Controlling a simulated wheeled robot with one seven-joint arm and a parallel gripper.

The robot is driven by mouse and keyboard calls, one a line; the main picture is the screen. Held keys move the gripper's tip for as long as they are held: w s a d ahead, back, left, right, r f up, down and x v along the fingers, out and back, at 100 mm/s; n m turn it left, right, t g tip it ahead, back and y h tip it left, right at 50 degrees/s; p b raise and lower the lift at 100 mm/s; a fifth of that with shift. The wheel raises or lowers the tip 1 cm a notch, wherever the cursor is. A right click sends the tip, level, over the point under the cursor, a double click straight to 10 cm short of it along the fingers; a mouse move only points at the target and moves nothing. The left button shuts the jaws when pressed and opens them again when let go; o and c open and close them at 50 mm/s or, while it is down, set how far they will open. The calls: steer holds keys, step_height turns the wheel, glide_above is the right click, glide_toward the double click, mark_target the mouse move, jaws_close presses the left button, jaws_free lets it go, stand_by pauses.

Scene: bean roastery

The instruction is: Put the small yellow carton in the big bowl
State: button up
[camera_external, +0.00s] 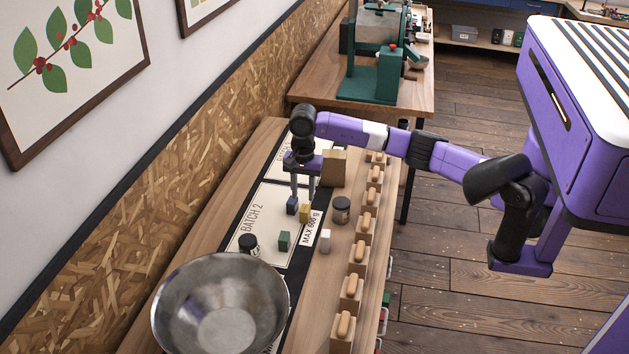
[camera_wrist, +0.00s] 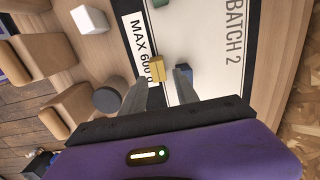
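The small yellow carton (camera_external: 304,213) stands on the pale BATCH 2 panel, close to a small blue carton (camera_external: 292,205). In the wrist view the yellow carton (camera_wrist: 157,68) shows just beyond the left finger's tip, and the blue carton (camera_wrist: 186,73) is partly hidden by the right finger. My gripper (camera_external: 302,198) points down over these two cartons. Its fingers (camera_wrist: 163,84) are apart with nothing held between them; I cannot tell the exact tip height. The big metal bowl (camera_external: 175,310) is at the near end of the table, looks empty, and is outside the wrist view.
A green carton (camera_external: 284,240), dark jar (camera_external: 248,244), white carton (camera_external: 325,240) and dark-lidded jar (camera_external: 341,210) stand nearby. A brown box (camera_external: 334,168) is behind my gripper. Several wooden holders (camera_external: 351,286) line the right edge. The wall borders the left.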

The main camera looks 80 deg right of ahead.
mark_target(305, 208)
steer(key=shift+d+f, duration=0.15)
steer(key=shift+d, duration=0.2)
steer(key=shift+s+f, duration=0.15)
steer(key=shift+f, duration=0.2)
steer(key=shift+a+f+p, duration=0.2)
steer(key=shift+f+p, duration=0.55)
steer(key=shift+f, duration=2.7)
jaws_close()
